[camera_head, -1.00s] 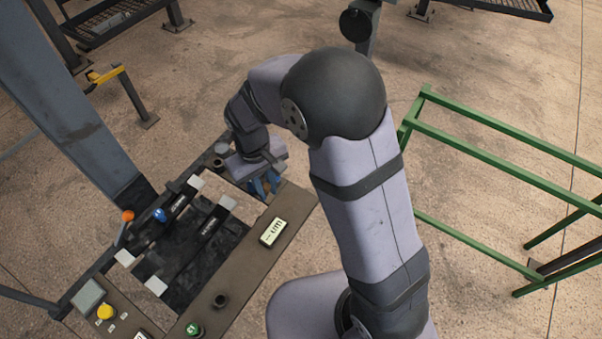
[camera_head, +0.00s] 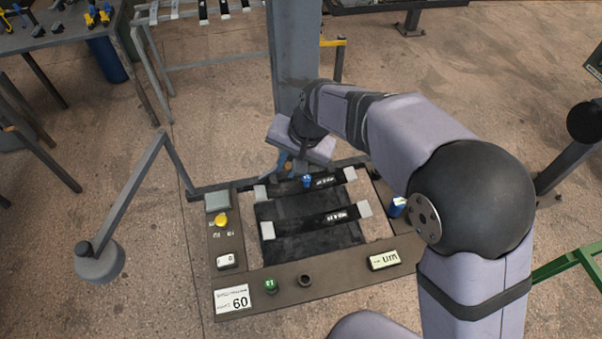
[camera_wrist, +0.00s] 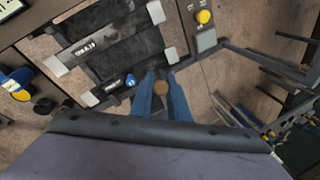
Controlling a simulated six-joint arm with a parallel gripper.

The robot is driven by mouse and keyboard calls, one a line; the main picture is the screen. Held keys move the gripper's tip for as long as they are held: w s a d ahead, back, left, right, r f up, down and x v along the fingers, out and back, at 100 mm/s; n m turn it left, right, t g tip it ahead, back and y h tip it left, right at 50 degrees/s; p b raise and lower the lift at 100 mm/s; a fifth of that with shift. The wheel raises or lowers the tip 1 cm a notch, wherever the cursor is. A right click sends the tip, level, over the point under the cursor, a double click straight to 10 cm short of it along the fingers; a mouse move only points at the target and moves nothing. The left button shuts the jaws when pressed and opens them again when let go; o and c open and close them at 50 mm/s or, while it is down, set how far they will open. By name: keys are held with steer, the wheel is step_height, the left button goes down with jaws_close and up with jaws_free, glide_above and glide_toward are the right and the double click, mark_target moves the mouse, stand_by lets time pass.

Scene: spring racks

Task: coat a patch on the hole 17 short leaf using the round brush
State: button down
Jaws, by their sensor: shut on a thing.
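My gripper (camera_head: 286,163) is at the far edge of the bench, beyond the far leaf. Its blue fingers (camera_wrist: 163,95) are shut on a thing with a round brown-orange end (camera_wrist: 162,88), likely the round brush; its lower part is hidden. Two dark leaves with pale end blocks lie across the black bed: a far leaf (camera_head: 328,182) and a near leaf (camera_head: 315,221). Both carry white lettering too small to read surely, so I cannot tell which is hole 17. A small blue knob (camera_head: 307,181) is at the far leaf, just right of my fingers.
A yellow button (camera_head: 221,220), a green button (camera_head: 271,285) and labels are on the bench's frame. A blue item (camera_head: 398,207) is at its right side. A grey post (camera_head: 294,60) rises behind my gripper. A lamp-like arm (camera_head: 130,200) stands left.

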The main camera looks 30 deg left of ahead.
steer(key=shift+f, duration=0.1)
steer(key=shift+w+f+b, duration=0.1)
steer(key=shift+f+b, duration=2.05)
steer(key=shift+f, duration=0.3)
steer(key=shift+r, duration=0.15)
steer(key=r+p, duration=0.1)
steer(key=p, duration=0.3)
steer(key=shift+f, duration=0.1)
steer(key=shift+f, duration=0.1)
